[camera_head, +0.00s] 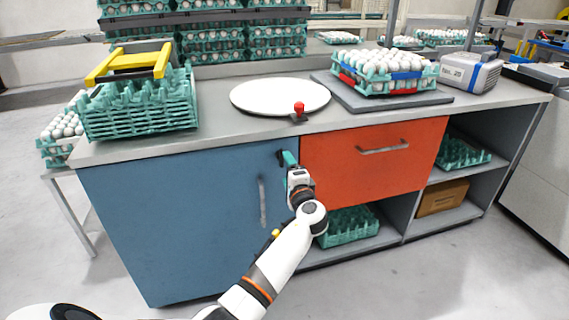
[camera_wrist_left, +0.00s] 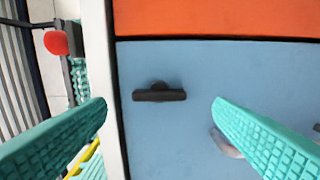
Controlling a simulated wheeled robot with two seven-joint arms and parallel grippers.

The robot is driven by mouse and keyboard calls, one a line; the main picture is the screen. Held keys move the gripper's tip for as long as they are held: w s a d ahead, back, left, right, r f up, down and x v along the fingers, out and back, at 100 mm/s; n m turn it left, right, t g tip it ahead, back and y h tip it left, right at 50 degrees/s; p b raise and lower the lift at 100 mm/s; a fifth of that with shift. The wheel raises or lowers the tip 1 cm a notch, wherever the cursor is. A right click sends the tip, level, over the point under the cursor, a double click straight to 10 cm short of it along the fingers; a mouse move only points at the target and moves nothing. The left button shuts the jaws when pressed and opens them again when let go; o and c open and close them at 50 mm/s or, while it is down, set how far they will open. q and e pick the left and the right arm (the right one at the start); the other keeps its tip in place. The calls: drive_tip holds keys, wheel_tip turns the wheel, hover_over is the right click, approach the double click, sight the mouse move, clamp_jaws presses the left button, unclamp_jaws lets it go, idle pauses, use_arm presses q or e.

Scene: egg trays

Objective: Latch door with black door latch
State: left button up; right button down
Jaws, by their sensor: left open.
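The black door latch (camera_wrist_left: 159,94) is a short dark bar on a round stub on the blue door's face. In the wrist view its bar lies parallel to the seam beside the orange drawer and does not cross it. The blue door (camera_head: 170,215) looks flush with the cabinet. Its grey handle (camera_head: 262,202) is partly hidden behind a finger in the wrist view. My left gripper (camera_head: 289,158) is open at the door's upper right corner. Its teal fingers (camera_wrist_left: 160,104) stand on either side of the latch, apart from it. My right gripper is not in view.
The orange drawer (camera_head: 372,158) is right of the door. The grey countertop (camera_head: 215,98) overhangs above, with a red button (camera_head: 299,107) near its edge, a white round plate (camera_head: 280,95) and stacked teal egg trays (camera_head: 140,110). The floor before the door is clear.

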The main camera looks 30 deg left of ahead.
use_arm(q)
drive_tip(key=v, duration=0.7)
drive_tip(key=shift+s+d, duration=0.25)
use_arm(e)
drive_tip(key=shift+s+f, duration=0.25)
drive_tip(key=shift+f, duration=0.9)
